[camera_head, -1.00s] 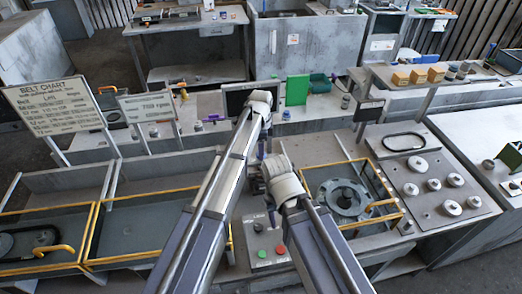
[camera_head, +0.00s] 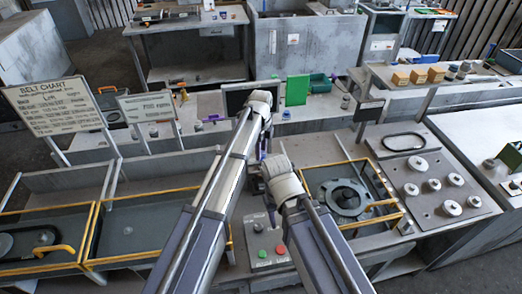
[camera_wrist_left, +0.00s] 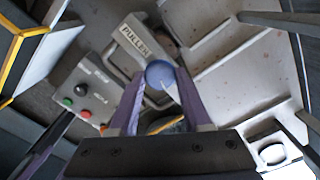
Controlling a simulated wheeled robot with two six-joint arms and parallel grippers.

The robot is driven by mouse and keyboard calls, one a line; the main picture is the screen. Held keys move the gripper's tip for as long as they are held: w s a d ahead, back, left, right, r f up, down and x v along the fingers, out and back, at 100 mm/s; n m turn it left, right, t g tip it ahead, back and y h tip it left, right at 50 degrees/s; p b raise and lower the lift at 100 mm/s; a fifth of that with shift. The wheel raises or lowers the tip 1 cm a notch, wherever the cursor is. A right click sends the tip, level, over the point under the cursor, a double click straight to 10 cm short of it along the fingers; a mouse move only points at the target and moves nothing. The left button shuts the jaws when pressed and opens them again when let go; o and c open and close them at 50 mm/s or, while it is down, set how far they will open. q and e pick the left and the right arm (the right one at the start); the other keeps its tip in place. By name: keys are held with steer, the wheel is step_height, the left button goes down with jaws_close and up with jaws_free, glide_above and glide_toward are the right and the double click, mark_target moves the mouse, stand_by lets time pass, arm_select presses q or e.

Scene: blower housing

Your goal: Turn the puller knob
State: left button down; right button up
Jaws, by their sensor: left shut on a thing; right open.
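In the left wrist view the round blue puller knob (camera_wrist_left: 160,73) sits beside a label plate (camera_wrist_left: 138,38) reading "PULLER". The purple fingers of my left gripper (camera_wrist_left: 160,90) are shut on the knob, one on each side. In the head view my left gripper (camera_head: 264,148) is below its white wrist, and the knob is hidden behind the arms.
A control box with green (camera_head: 262,253) and red (camera_head: 280,249) buttons stands below the arms. A yellow-edged tray (camera_head: 388,228) holds a round metal ring (camera_head: 345,198) on the right. More trays (camera_head: 150,208) lie left, under the belt chart (camera_head: 52,105).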

stand_by(0.3)
arm_select(q)
steer(key=shift+c, duration=1.8)
jaws_free()
step_height(320, 180, up, 8)
steer(key=p, duration=0.8)
steer(key=shift+f, duration=0.15)
